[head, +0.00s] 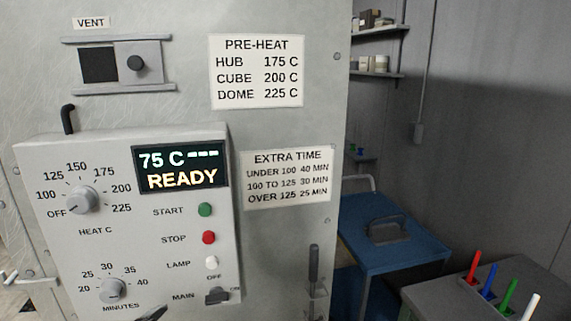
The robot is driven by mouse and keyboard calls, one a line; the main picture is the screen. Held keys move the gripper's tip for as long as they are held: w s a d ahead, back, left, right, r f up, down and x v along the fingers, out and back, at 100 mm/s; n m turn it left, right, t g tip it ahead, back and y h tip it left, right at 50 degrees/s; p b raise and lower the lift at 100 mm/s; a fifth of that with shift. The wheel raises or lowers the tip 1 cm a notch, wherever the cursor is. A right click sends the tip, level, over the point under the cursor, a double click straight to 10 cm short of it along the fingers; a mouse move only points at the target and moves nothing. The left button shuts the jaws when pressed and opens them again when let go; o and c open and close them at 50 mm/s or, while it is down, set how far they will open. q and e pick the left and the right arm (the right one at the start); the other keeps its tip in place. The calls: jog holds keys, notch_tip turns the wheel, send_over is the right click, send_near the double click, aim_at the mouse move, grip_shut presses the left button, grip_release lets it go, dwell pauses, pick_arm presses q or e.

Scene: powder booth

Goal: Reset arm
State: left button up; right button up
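No whole gripper of mine shows in the head view. A small dark pointed piece (152,313) juts in at the bottom edge, in front of the control panel (130,240); I cannot tell whether it is part of a gripper. The panel has a heat knob (82,199), a minutes knob (112,289), a green start button (205,210), a red stop button (208,238), a white lamp switch (211,262) and a dark main switch (217,296). Its display (180,169) reads "75 C ---" and "READY". The exact knob settings are too small to tell.
A vent slide (118,64) and two signs, pre-heat (256,71) and extra time (288,178), are on the grey cabinet face. A blue table (395,245) and a grey stand with coloured sticks (440,295) stand at the right. A black hook (68,118) sticks up behind the panel.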

pick_arm(q)
jog(key=s+d+f+n+g+h, duration=0.15)
jog(key=s+f+n+g, duration=0.25)
jog(key=s+f+n, duration=0.4)
jog(key=s+d+f+n+g+h, duration=0.1)
jog(key=s+d+f+n+g, duration=0.4)
jog(key=s, duration=0.6)
notch_tip(320, 180, down, 32)
jog(key=s+a+b, duration=0.2)
jog(key=b, duration=0.7)
jog(key=s+a+f+b, duration=0.1)
jog(key=s+f+b, duration=0.3)
jog(key=s+f, duration=0.3)
jog(key=s+a+f+m+b, duration=0.1)
jog(key=s+f+b, duration=0.3)
jog(key=s+f, duration=0.4)
notch_tip(320, 180, down, 8)
jog(key=shift+s+a+r+g+b, duration=0.1)
jog(key=shift+s+a+g+b, duration=0.05)
jog(key=shift+a+g+b, duration=0.25)
